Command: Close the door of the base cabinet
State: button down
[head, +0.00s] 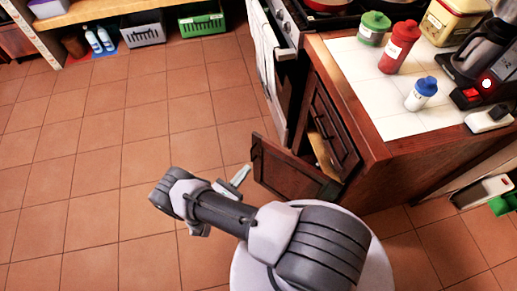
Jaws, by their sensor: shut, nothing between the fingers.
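The base cabinet (367,140) is the dark wood unit under the white-tiled counter at the right. Its door (293,172) stands open, swung out to the left over the floor, and a light interior shows behind it. My gripper (240,176) is just left of the door's outer edge, with its pale fingers shut and empty. I cannot tell whether it touches the door. My arm reaches in from below and may hide the door's lower part.
A drawer front (333,125) sits above the door opening. The stove (283,30) with a hanging towel (264,55) stands beyond the cabinet. Bottles (400,47) and a coffee maker (485,60) stand on the counter. The tiled floor at the left is clear.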

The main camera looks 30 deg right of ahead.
jog(key=b, duration=0.3)
send_near(268, 144)
jog(key=x, duration=0.5)
jog(key=shift+w+d+f, duration=0.15)
jog(key=shift+d+f, duration=0.05)
jog(key=shift+f, duration=0.2)
jog(key=shift+w+d+r, duration=0.1)
jog(key=shift+w+d, duration=0.2)
jog(key=shift+d, duration=0.35)
